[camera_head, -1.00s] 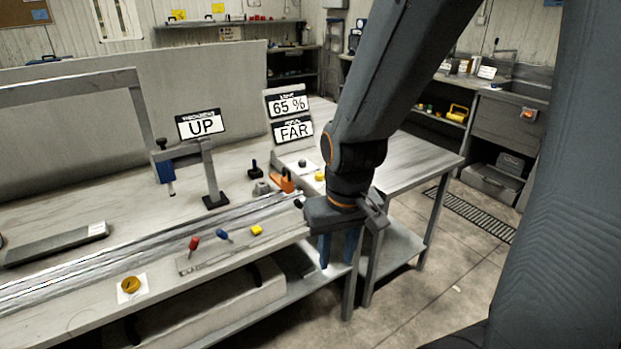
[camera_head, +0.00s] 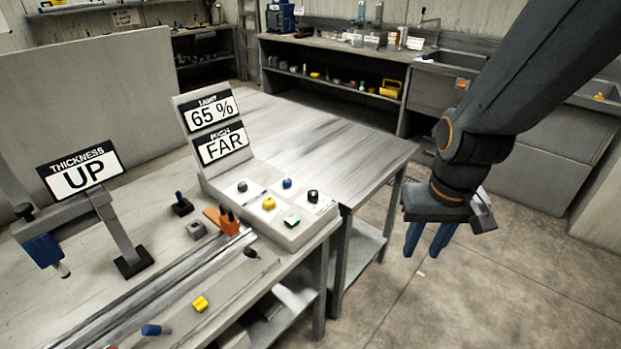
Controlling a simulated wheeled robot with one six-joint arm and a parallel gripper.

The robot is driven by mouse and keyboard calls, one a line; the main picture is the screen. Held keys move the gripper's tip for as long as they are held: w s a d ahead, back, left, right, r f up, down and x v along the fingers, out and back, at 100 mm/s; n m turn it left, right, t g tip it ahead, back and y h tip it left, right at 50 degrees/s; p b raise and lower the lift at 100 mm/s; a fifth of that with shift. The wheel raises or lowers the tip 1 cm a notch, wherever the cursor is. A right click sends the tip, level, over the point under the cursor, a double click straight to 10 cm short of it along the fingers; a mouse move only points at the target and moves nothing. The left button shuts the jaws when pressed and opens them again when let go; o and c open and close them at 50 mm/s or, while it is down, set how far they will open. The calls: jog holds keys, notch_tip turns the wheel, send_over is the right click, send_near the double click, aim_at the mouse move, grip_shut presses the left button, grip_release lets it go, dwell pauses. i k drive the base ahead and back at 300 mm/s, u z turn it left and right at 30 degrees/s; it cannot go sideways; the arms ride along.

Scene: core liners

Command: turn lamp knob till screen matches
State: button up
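The control panel (camera_head: 262,232) stands on the bench with several small knobs. They include a dark knob (camera_head: 242,186), a blue knob (camera_head: 287,183), a yellow knob (camera_head: 269,203), a black knob (camera_head: 312,196) and a green one (camera_head: 292,221). I cannot read which is the lamp knob. Above them, the light screen (camera_head: 211,110) reads 65 % and the screen below it (camera_head: 221,144) reads FAR. My gripper (camera_head: 427,242) hangs right of the panel, beyond the bench edge, over the floor. Its blue fingers point down, apart, with nothing between them.
A sign (camera_head: 81,171) reading UP stands at left above a clamp-like frame. An orange tool (camera_head: 221,220) and a metal rail lie left of the panel. The bench top (camera_head: 340,140) behind the panel is clear. Shelves and a sink line the back.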

aim_at(269, 203)
jog(key=z, duration=0.1)
jog(key=i, duration=1.1)
jog(key=u, duration=0.5)
